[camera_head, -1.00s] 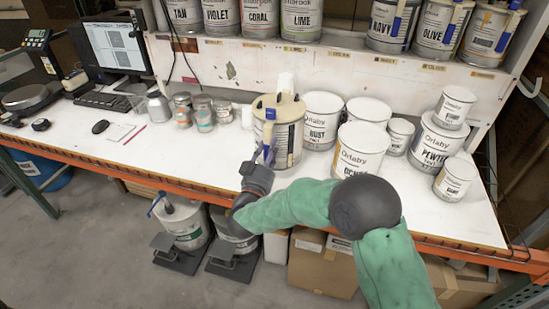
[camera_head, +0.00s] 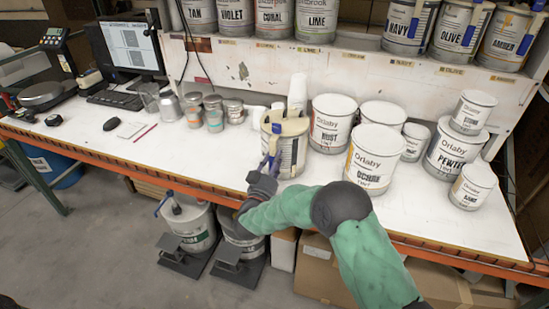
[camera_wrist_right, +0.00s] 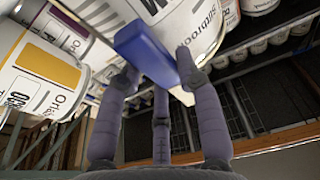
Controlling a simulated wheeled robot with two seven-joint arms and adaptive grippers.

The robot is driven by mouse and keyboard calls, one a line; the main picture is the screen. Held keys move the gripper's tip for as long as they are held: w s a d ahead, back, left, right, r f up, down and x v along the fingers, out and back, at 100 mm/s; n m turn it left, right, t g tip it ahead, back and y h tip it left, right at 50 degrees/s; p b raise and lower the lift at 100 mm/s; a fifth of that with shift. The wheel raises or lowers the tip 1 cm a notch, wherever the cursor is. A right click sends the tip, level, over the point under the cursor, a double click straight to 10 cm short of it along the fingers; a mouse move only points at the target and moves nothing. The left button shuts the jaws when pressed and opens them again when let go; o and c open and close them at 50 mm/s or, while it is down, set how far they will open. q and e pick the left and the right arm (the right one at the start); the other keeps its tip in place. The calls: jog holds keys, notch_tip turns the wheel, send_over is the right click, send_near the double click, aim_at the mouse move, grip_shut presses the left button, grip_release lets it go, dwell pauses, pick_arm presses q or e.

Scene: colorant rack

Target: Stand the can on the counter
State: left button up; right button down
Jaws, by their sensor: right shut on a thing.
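The can (camera_head: 291,152) is a pale, dark-labelled can with a cream top and a blue handle (camera_head: 274,141) on its near left side. It is upright over the front part of the white counter (camera_head: 225,158). I cannot tell whether its base touches the counter. My right gripper (camera_head: 268,171) is shut on the blue handle from the front. In the right wrist view, the fingers (camera_wrist_right: 160,68) close around the blue handle (camera_wrist_right: 147,50), with the can (camera_wrist_right: 178,35) behind it. My left gripper is not in view.
White cans, including the RUST can (camera_head: 331,125) and the OCHRE can (camera_head: 374,160), stand close to the right. Small jars (camera_head: 213,113) stand to the left. The front counter left of the held can is clear. A shelf of cans (camera_head: 315,18) runs above the back.

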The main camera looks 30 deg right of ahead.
jog(key=shift+r, duration=0.15)
jog(key=c, duration=1)
grip_release()
jog(key=shift+f, duration=0.45)
jog(key=shift+c, duration=0.2)
jog(key=shift+o, duration=0.9)
jog(key=shift+r, duration=0.1)
jog(key=shift+s+a, duration=0.1)
jog(key=shift+s, duration=0.05)
